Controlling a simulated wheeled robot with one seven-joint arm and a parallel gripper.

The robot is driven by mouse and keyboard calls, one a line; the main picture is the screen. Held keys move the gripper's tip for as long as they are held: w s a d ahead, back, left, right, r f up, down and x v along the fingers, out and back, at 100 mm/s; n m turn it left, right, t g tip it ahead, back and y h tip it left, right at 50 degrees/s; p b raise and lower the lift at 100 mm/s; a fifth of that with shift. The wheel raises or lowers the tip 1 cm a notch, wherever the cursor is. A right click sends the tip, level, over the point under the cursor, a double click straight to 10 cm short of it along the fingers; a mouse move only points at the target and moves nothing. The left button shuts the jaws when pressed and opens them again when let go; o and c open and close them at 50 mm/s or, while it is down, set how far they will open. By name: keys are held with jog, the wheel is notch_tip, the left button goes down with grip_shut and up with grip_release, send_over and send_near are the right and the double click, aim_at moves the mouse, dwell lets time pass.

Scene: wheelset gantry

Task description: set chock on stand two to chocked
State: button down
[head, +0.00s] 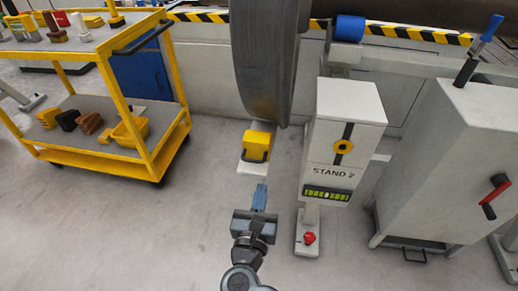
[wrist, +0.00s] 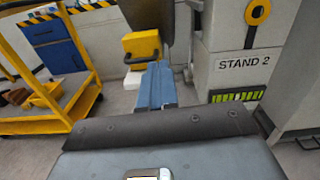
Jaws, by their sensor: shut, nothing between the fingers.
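The yellow chock (head: 257,141) sits at the foot of the big dark wheel (head: 267,60), left of the stand marked STAND 2 (head: 341,140). It has a dark handle on its front and a white block (head: 251,167) under it. My gripper (head: 260,190) is shut and empty, a little in front of the chock and apart from it. In the wrist view the blue fingers (wrist: 156,78) point toward the chock (wrist: 142,46). I cannot tell whether the chock touches the wheel.
A yellow cart (head: 150,160) with loose parts stands at the left. A red button (head: 309,238) is on the stand's base. A grey cabinet (head: 440,150) with a red-handled crank (head: 496,195) stands at the right. The floor left of my gripper is clear.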

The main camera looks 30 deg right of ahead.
aim_at(268, 145)
jog(key=shift+w+a+f+m, duration=0.2)
jog(key=shift+w+a+m, duration=0.1)
jog(key=shift+w, duration=0.2)
jog(key=x, duration=1.4)
jog(key=shift+s+d+f, duration=0.15)
